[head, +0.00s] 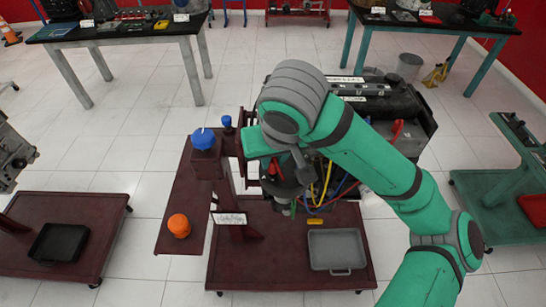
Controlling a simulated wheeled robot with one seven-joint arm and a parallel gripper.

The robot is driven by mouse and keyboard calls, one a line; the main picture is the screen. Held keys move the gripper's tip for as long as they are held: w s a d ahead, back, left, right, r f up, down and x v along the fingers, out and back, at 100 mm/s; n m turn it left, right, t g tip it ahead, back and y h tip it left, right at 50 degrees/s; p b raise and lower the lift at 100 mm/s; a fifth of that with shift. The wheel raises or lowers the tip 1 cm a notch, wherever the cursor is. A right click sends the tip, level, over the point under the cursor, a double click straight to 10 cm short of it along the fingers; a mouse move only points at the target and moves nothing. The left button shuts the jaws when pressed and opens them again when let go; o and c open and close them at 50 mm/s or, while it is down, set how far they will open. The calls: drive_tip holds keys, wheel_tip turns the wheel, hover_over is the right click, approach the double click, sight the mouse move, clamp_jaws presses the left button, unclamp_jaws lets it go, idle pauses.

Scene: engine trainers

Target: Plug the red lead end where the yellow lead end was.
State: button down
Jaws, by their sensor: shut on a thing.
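My gripper (292,208) points down in front of the engine, at the end of my green arm. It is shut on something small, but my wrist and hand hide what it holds. The yellow lead (327,180) hangs in a curve just right of my gripper, with its lower end close to the fingers. A blue lead (322,206) loops beside it. A thin red lead (350,189) shows a little further right, partly behind my arm. The lead ends and their sockets are too small or hidden to tell apart.
The engine (375,100) stands on a dark red wheeled stand (225,270), with a grey tray (337,250) at front right. A post with a blue knob (203,139) and an orange ball (179,225) are on the left. Other stands flank it; tables are behind.

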drive_tip(key=shift+f, duration=0.45)
idle(0.8)
drive_tip(key=c, duration=1.6)
unclamp_jaws()
drive_tip(key=shift+o, duration=0.2)
drive_tip(key=v, duration=1)
drive_tip(key=shift+s+r, duration=0.2)
drive_tip(key=shift+r, duration=0.15)
